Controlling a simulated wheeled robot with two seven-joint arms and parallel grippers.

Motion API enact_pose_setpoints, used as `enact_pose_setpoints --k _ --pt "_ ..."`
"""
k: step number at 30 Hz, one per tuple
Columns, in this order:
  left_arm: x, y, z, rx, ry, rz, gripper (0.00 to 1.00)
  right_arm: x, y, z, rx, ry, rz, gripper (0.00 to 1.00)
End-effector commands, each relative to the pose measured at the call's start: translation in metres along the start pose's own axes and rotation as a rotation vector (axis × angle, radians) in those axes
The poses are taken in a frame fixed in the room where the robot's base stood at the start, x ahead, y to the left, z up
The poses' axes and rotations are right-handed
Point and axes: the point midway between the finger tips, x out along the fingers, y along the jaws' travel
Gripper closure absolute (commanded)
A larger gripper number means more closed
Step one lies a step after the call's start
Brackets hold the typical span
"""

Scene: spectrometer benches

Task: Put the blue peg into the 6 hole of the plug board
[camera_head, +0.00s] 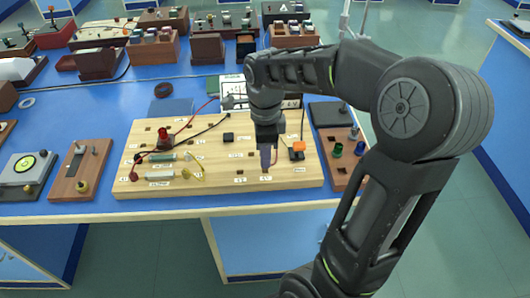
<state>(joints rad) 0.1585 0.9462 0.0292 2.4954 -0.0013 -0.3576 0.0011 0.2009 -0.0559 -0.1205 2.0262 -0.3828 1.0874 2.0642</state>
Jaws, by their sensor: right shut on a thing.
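The plug board (218,188) is a light wooden board on the blue bench, with dark holes, small white labels and mounted parts. My right gripper (266,161) points down over its front right part, just above or at a labelled spot. It is shut on a narrow bluish piece, which seems to be the blue peg (266,156); the fingers hide much of it. I cannot tell whether its lower end is in a hole. The label digits are too small to read, so I cannot tell which is the 6 hole. My left gripper is not in view.
A red terminal (165,139) with cables stands at the board's left. An orange-topped part (298,147) is close right of my gripper. Boxes and instruments fill the back.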

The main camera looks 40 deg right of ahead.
Motion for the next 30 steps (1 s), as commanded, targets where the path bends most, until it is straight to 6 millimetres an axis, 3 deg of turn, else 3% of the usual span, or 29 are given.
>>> enact_pose_setpoints --k 12,26,27,30 --pt "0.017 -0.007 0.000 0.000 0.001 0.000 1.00 0.024 0.000 0.000 0.000 0.000 0.000 1.00" --pt "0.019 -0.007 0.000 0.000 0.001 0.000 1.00 0.027 0.000 0.000 0.000 0.000 0.000 1.00" --pt "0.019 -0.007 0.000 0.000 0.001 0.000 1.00 0.027 0.000 0.000 0.000 0.000 0.000 0.80" --pt "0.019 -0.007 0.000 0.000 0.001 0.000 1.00 0.027 0.000 0.000 0.000 0.000 0.000 0.72"
